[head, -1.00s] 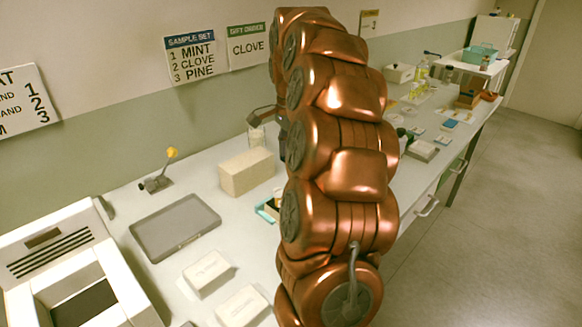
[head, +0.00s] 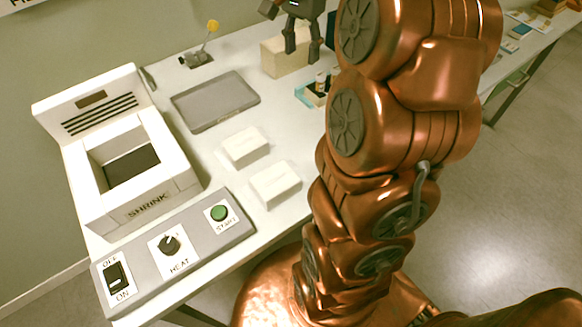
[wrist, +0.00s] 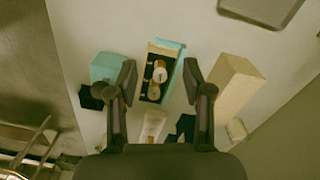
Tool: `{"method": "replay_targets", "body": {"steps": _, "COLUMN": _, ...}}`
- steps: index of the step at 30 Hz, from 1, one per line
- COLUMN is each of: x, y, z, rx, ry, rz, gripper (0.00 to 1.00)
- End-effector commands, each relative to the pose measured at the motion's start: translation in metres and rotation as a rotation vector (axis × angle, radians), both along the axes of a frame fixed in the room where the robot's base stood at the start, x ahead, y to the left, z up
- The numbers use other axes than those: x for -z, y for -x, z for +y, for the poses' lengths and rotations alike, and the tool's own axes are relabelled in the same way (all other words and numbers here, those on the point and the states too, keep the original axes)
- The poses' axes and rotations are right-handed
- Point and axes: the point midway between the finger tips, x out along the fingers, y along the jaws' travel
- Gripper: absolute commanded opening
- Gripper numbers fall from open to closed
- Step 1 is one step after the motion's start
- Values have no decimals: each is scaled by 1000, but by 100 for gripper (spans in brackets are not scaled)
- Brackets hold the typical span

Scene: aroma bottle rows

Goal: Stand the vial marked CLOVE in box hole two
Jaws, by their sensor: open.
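My gripper (wrist: 161,78) is open and empty, with its two fingers apart above an open box. The gripper also shows at the top of the head view (head: 303,45). The open box (wrist: 150,48) has a pale rim and a dark insert, with a teal piece along its right side. I cannot read CLOVE on either or tell the hole numbers. In the head view, my arm partly hides the small teal-edged items (head: 312,92).
A beige block (wrist: 235,92) stands right of the gripper; a teal box (wrist: 108,68) stands left. A pale tube-like item (wrist: 153,127) lies below. The head view shows a grey tray (head: 215,101), two white boxes (head: 245,147) and a shrink machine (head: 180,187).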

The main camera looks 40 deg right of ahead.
Motion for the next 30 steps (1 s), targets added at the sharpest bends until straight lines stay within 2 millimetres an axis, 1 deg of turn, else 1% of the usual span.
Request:
{"method": "replay_targets", "body": {"steps": 1, "x": 2, "y": 9, "z": 23, "rx": -92, "ry": -5, "rz": 5, "gripper": 50}}
{"method": "replay_targets", "body": {"steps": 3, "x": 9, "y": 22, "z": 50, "rx": -220, "ry": -12, "rz": 17, "gripper": 50}}
{"method": "replay_targets", "body": {"steps": 5, "x": 14, "y": 33, "z": 71, "rx": -327, "ry": -15, "rz": 20, "gripper": 50}}
{"method": "replay_targets", "body": {"steps": 6, "x": 19, "y": 42, "z": 85, "rx": -396, "ry": -19, "rz": 25, "gripper": 50}}
{"method": "replay_targets", "body": {"steps": 9, "x": 30, "y": 68, "z": 116, "rx": -566, "ry": -30, "rz": 40, "gripper": 50}}
{"method": "replay_targets", "body": {"steps": 11, "x": 38, "y": 84, "z": 132, "rx": -664, "ry": -37, "rz": 46, "gripper": 50}}
{"method": "replay_targets", "body": {"steps": 15, "x": 59, "y": 127, "z": 164, "rx": -883, "ry": -53, "rz": 65, "gripper": 50}}
{"method": "replay_targets", "body": {"steps": 18, "x": 75, "y": 158, "z": 181, "rx": -1028, "ry": -67, "rz": 76, "gripper": 50}}
{"method": "replay_targets", "body": {"steps": 22, "x": 95, "y": 194, "z": 194, "rx": -1179, "ry": -86, "rz": 94, "gripper": 50}}
{"method": "replay_targets", "body": {"steps": 24, "x": 103, "y": 207, "z": 198, "rx": -1238, "ry": -93, "rz": 95, "gripper": 50}}
{"method": "replay_targets", "body": {"steps": 27, "x": 111, "y": 221, "z": 201, "rx": -1293, "ry": -102, "rz": 101, "gripper": 50}}
{"method": "replay_targets", "body": {"steps": 30, "x": 114, "y": 226, "z": 202, "rx": -1317, "ry": -104, "rz": 101, "gripper": 50}}
